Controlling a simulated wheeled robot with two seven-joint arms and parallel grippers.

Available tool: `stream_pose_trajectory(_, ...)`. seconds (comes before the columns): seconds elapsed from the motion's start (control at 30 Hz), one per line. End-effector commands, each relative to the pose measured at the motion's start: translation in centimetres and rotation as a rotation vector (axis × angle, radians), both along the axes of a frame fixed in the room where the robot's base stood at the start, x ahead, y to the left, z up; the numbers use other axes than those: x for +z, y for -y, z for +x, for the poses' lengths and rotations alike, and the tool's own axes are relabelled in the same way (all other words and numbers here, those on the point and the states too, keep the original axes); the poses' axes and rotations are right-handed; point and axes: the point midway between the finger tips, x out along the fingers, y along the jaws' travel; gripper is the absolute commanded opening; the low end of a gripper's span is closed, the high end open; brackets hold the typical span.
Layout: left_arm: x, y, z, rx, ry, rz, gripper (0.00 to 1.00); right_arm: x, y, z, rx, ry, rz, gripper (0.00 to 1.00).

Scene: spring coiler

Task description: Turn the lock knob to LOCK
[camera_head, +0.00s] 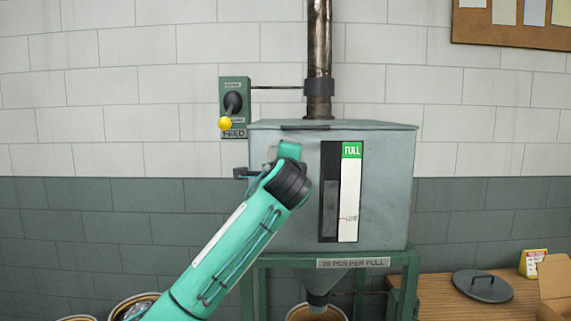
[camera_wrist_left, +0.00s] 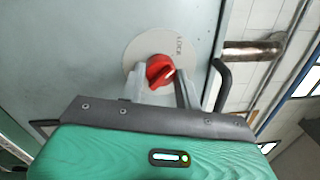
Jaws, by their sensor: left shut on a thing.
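The red lock knob (camera_wrist_left: 160,70) sits on a round pale dial plate (camera_wrist_left: 150,43) on a grey metal panel in the left wrist view. The word LOCK is printed on the plate, to the upper right of the knob. My left gripper (camera_wrist_left: 160,86) is shut on the knob, one grey finger on each side. A small pale mark shows on the knob's lower right; its exact pointing is hard to read. In the head view my left arm (camera_head: 240,240) reaches to the grey hopper's (camera_head: 385,190) upper left front and hides the knob. My right gripper is not in view.
The hopper has a level window with a green FULL label (camera_head: 352,150). A FEED lever with a yellow ball (camera_head: 225,123) is on the wall to its left. A wooden table (camera_head: 450,305) with a round lid (camera_head: 483,286) stands at the lower right.

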Motion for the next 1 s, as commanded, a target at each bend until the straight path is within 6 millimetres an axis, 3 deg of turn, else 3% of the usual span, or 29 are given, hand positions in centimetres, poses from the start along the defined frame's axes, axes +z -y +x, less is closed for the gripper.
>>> stream_pose_trajectory(0.5,-0.08,0.00,0.03,0.000,-0.002,-0.022,0.10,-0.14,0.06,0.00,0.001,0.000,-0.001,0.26)
stream_pose_trajectory(0.53,-0.09,0.00,0.03,0.000,-0.002,-0.022,0.35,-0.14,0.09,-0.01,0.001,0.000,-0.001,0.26)
stream_pose_trajectory(0.63,-0.08,0.00,0.03,0.000,-0.002,-0.021,0.55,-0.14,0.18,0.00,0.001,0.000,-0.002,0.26)
stream_pose_trajectory(1.0,-0.15,0.01,-0.35,0.000,-0.001,-0.020,0.55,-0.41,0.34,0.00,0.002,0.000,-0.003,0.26)
